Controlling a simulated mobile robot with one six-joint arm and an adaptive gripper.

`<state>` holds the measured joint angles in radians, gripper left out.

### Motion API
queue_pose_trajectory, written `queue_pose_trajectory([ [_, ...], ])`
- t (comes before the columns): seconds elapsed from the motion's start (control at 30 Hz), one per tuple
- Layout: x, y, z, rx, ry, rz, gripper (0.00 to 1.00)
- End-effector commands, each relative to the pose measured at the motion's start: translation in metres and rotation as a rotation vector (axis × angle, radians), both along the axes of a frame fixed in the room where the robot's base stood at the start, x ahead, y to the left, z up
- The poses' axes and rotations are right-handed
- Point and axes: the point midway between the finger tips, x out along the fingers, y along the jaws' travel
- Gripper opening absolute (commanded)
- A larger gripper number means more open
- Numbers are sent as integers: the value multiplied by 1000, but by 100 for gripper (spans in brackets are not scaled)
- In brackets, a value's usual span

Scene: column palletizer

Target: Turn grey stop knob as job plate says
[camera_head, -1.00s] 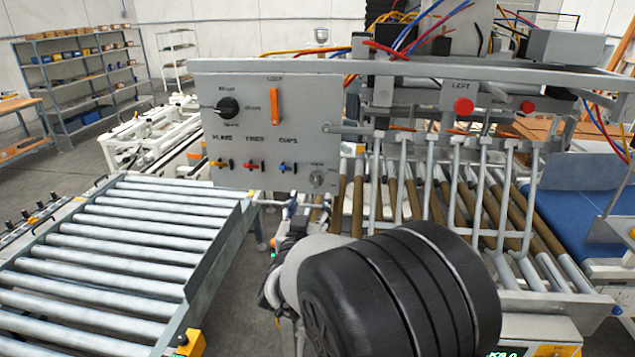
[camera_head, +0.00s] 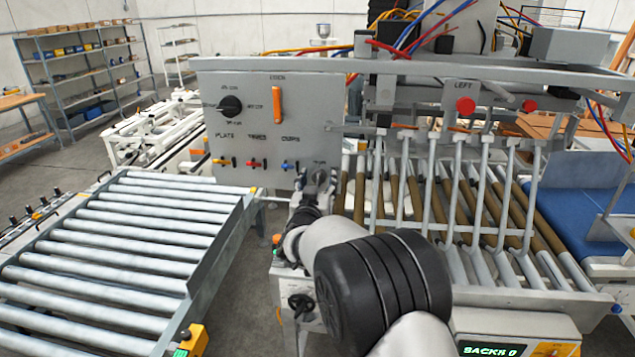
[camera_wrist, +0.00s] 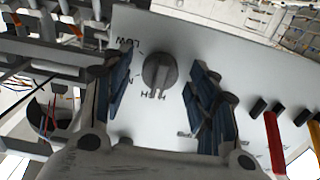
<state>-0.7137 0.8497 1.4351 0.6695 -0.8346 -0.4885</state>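The grey stop knob (camera_wrist: 160,72) shows in the wrist view on the pale control panel (camera_wrist: 135,30), with the words LOW and HIGH and a partly hidden label around it. A ridge crosses its face, roughly upright in the wrist view; I cannot tell its exact setting. My gripper (camera_wrist: 159,64) is open, with one blue-padded finger on each side of the knob and visible gaps between. In the head view my gripper (camera_head: 312,198) is in front of the panel's lower right corner (camera_head: 300,150) and partly hides the knob area. No readable job plate shows.
The panel also has a black rotary knob (camera_head: 231,105), an orange handle (camera_head: 277,104) and yellow, red (camera_head: 253,163) and blue small levers. A roller conveyor (camera_head: 130,225) lies left, a barred roller bed (camera_head: 440,200) right. A display (camera_head: 492,350) reads SACKS 0.

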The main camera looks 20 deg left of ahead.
Motion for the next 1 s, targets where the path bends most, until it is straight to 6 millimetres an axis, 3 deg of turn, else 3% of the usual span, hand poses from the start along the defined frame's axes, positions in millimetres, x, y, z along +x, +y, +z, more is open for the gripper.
queue_pose_trajectory([
  [0.63,0,0,0,0,-1,0,9],
  [1.0,0,0,-1,63,12,0,9],
])
